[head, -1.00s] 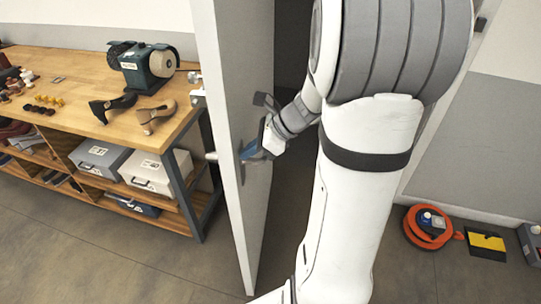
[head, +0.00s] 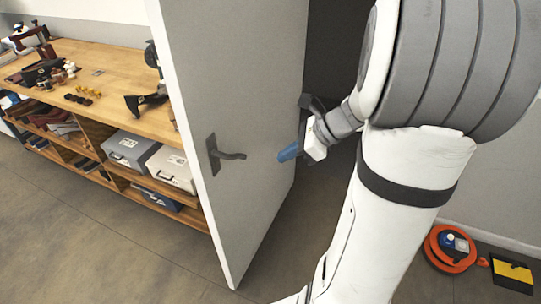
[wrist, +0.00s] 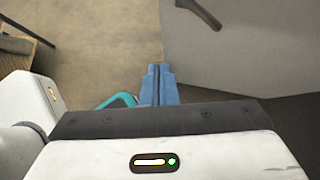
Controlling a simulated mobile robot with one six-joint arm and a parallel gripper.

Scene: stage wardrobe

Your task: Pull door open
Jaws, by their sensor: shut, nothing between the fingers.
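The grey door (head: 240,90) stands ajar in the head view, its near edge toward the workbench and a dark opening behind it. Its dark lever handle (head: 228,156) is on the face turned to me, and it also shows at the top of the wrist view (wrist: 201,12). My gripper (head: 284,155) has blue fingers, which are shut and empty. It is to the right of the handle and apart from it. In the wrist view the shut fingers (wrist: 158,82) point toward the floor beside the door face.
A wooden workbench (head: 98,70) with shoes and small items stands left, behind the door's edge. Storage boxes (head: 131,148) sit on its shelf. An orange cable reel (head: 450,246) and a yellow-black item (head: 512,274) lie at the lower right. Floor at the lower left is clear.

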